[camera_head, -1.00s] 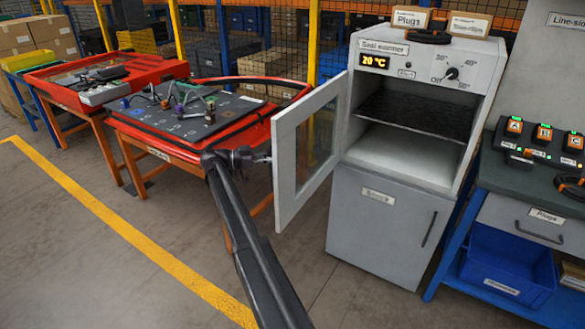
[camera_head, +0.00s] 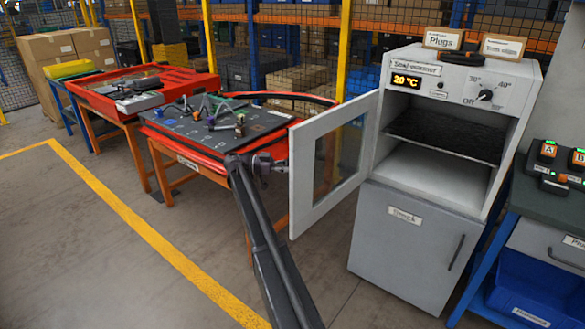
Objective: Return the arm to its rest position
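My arm reaches up from the bottom of the picture, and its end with my gripper (camera_head: 268,168) is just left of the open door of the seal warmer, in front of the red and orange table. The gripper is small and dark here, and its fingers cannot be made out. I see nothing clearly held. The seal warmer (camera_head: 403,222) is a grey cabinet with an empty-looking upper chamber. Its windowed door (camera_head: 303,180) stands wide open to the left. The display reads 20 °C and the knob (camera_head: 486,95) points near Off.
A red table (camera_head: 185,155) with a dark board and several coloured pieces stands behind my gripper. A second red table (camera_head: 110,108) is farther left. A blue bench (camera_head: 520,205) with charging units is at the right. Open floor with a yellow line (camera_head: 150,235) lies at the left.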

